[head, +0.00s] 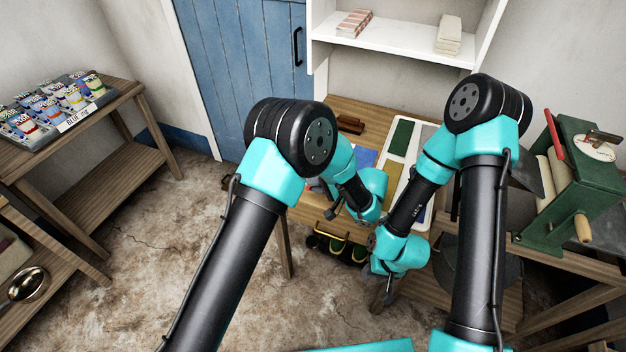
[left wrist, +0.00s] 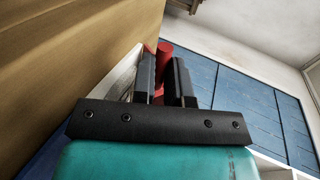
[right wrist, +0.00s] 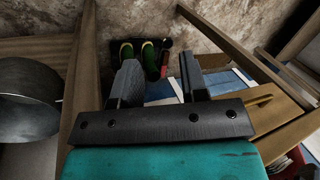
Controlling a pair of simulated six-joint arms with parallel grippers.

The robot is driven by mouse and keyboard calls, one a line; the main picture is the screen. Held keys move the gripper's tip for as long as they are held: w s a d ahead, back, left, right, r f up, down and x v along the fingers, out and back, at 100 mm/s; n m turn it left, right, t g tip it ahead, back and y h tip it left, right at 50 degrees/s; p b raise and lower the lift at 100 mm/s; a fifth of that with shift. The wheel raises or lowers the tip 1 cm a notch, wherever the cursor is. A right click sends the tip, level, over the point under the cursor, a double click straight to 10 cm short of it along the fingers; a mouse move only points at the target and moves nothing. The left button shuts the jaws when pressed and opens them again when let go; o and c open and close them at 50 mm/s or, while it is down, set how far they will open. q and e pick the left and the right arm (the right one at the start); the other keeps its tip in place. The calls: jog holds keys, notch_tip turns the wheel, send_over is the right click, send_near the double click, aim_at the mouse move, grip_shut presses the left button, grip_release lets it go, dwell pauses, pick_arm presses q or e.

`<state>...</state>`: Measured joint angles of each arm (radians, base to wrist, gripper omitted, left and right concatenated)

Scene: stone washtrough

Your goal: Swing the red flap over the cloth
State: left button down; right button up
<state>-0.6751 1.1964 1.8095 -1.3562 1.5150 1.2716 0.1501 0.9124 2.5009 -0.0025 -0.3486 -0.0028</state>
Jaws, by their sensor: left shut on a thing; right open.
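In the left wrist view my left gripper (left wrist: 166,75) is shut on a red piece with a rounded end (left wrist: 165,48), which I take to be part of the red flap. Most of it is hidden behind the fingers. A pale flat thing (left wrist: 124,76) lies just left of the fingers; I cannot tell whether it is the cloth. In the head view the left gripper (head: 336,208) is at the table's front left, and its arm hides most of what it holds. My right gripper (head: 385,292) is open and empty, low in front of the table; it also shows in the right wrist view (right wrist: 158,75).
A white-framed board (head: 427,128) with coloured panels lies on the wooden table (head: 345,108). Dark boots with green and yellow (head: 340,246) stand beneath. A green cranked machine (head: 578,185) stands at right. A shelf (head: 400,40) is behind.

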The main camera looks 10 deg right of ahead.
pick_arm(q)
jog(key=shift+s+a+f, duration=0.15)
jog(key=shift+a+f, duration=0.1)
jog(key=shift+f, duration=0.3)
jog(key=c, duration=1.1)
grip_release()
jog(key=shift+r, duration=0.15)
jog(key=shift+d+r, duration=0.1)
jog(key=shift+d, duration=0.05)
jog(key=shift+r, duration=0.1)
